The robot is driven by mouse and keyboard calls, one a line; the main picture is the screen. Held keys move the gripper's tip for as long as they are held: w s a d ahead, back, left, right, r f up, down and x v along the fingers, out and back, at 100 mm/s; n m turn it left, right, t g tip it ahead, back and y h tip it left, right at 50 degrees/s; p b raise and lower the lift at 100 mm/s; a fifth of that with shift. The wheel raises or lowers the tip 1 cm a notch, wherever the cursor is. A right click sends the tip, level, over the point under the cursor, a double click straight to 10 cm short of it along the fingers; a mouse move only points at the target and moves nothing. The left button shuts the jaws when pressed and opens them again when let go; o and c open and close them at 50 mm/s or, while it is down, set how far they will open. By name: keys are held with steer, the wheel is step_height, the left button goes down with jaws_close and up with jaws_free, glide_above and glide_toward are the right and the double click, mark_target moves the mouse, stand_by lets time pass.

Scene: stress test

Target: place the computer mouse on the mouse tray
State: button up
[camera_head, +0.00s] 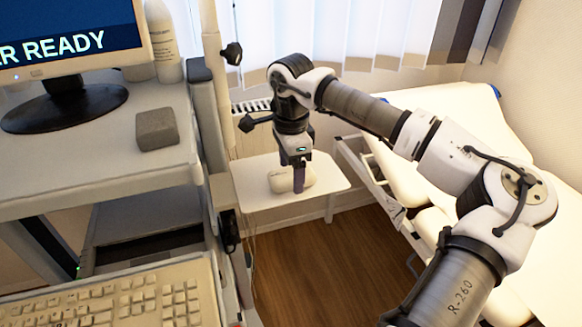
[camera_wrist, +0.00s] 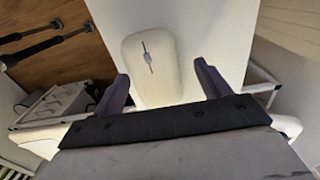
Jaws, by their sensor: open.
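The cream computer mouse (camera_head: 291,180) lies on the white mouse tray (camera_head: 254,170), a small flat shelf beside the cart. My gripper (camera_head: 298,186) points down over the mouse, and its fingers hide part of it in the head view. In the wrist view the mouse (camera_wrist: 152,66) shows its buttons and a dark scroll wheel, on the white tray surface (camera_wrist: 206,30). My gripper (camera_wrist: 160,82) is open there, with one purple finger on each side of the mouse and gaps between.
The cart with the monitor (camera_head: 65,40), a grey block (camera_head: 157,129) and a keyboard (camera_head: 120,300) stands at left. A post (camera_head: 217,110) rises between cart and tray. A white couch (camera_head: 450,120) is close at right. Wooden floor (camera_head: 320,260) lies clear in front.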

mark_target(291, 170)
steer(key=shift+r, duration=0.1)
step_height(291, 170, up, 12)
steer(key=b, duration=0.1)
stand_by(0.4)
stand_by(0.5)
